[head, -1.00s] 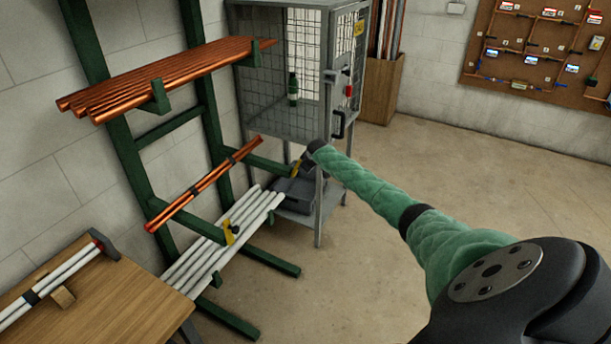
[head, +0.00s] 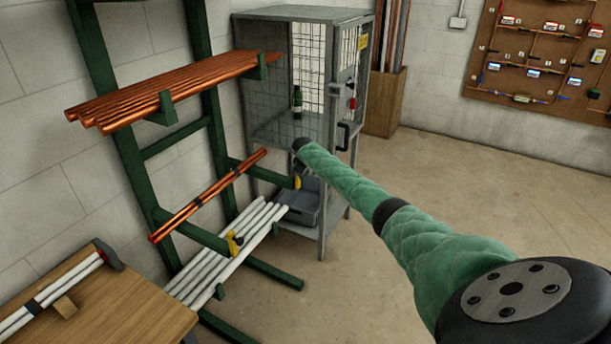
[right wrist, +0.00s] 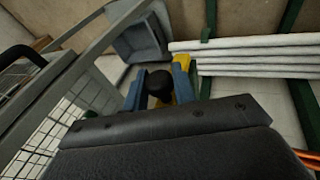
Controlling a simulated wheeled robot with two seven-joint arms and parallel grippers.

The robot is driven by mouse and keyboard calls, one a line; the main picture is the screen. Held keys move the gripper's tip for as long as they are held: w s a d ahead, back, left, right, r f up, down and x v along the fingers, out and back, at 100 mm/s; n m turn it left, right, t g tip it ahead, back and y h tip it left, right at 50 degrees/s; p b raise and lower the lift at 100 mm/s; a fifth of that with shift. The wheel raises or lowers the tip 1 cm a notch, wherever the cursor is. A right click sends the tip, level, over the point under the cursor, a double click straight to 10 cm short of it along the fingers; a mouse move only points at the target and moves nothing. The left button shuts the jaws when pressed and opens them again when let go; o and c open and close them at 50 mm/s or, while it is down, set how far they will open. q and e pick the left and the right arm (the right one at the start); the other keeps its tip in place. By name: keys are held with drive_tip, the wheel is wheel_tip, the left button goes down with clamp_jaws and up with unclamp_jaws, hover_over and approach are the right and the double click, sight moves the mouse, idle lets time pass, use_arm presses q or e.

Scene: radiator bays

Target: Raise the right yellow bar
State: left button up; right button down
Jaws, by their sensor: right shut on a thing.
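The right yellow bar (head: 297,182) is at the outer end of the rack's right lower arm, partly hidden by my gripper. It also shows in the right wrist view (right wrist: 184,85), just behind a black knob (right wrist: 160,84). My right gripper (right wrist: 158,90) has its blue fingers on both sides of that knob and is shut on it. In the head view my green-sleeved right arm reaches to the bar from the lower right. The left yellow bar (head: 236,243) is at the end of the left lower arm. My left gripper is not in view.
Copper pipes (head: 205,198) lie across the lower rack arms, with more copper pipes (head: 175,87) above. White pipes (head: 225,255) lie below. A wire-mesh cage (head: 335,95) stands close to the right, with a grey bin (head: 303,205) low down. The floor at right is clear.

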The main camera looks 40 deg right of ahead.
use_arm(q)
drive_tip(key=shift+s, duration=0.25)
use_arm(e)
drive_tip(key=shift+w+r, duration=0.15)
drive_tip(key=shift+r, duration=0.05)
drive_tip(key=c, duration=1.2)
unclamp_jaws()
drive_tip(key=shift+f, duration=0.1)
drive_tip(key=shift+s+a+r, duration=0.15)
drive_tip(key=shift+s+r, duration=0.05)
drive_tip(key=shift+r, duration=0.1)
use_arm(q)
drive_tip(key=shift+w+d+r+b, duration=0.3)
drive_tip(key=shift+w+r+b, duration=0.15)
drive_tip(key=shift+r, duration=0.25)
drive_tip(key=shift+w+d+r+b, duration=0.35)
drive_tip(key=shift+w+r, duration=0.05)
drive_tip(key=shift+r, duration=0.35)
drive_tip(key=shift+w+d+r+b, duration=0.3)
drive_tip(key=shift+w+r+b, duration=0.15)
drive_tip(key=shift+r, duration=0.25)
use_arm(e)
drive_tip(key=shift+v, duration=3.45)
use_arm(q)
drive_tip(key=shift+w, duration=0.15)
